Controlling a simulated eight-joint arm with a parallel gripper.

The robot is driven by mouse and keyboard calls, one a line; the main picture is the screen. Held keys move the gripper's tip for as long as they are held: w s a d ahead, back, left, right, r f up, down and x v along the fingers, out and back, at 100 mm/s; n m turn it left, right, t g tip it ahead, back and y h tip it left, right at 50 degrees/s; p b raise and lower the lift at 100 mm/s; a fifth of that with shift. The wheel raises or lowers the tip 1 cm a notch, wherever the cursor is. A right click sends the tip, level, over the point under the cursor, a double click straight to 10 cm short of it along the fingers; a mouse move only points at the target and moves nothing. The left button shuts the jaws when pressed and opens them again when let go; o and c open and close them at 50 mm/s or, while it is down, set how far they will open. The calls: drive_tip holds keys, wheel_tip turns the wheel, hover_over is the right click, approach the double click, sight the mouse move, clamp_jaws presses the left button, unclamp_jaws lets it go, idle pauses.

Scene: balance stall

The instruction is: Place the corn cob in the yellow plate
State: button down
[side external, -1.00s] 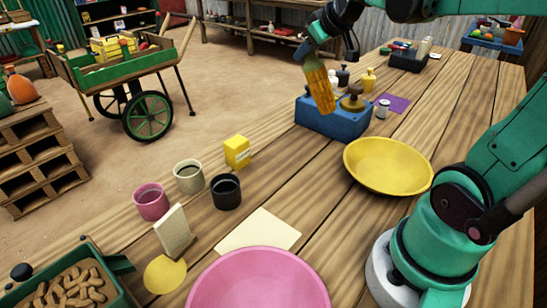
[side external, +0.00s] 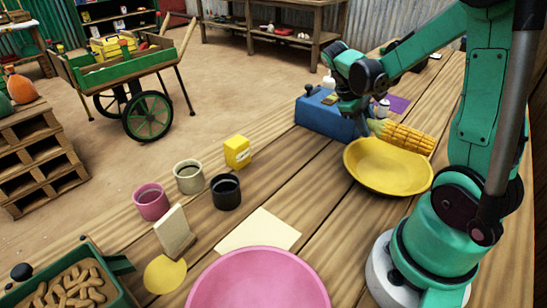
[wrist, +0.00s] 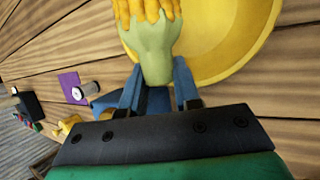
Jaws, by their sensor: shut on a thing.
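The corn cob (side external: 405,137) is yellow with a pale green stem end. In the side view it lies roughly level over the far rim of the yellow plate (side external: 372,180). I cannot tell whether it touches the plate. My gripper (side external: 366,124) is shut on the green end, at the cob's left. In the wrist view my gripper (wrist: 158,85) has its two fingers on either side of the cob's green end (wrist: 152,45). The yellow plate (wrist: 255,60) lies beyond and to the right there. The cob's far end is cut off by the frame's top.
A blue box (side external: 325,115) stands just left of the plate, close to my gripper. A pink bowl (side external: 258,285), a cream sheet (side external: 260,231) and several cups stand nearer the front.

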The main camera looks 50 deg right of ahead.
sight(368, 160)
drive_tip(key=shift+f, duration=3.05)
drive_tip(key=c, duration=0.5)
unclamp_jaws()
drive_tip(key=shift+c, duration=0.2)
wheel_tip(368, 160, up, 7)
drive_tip(key=shift+r, duration=0.1)
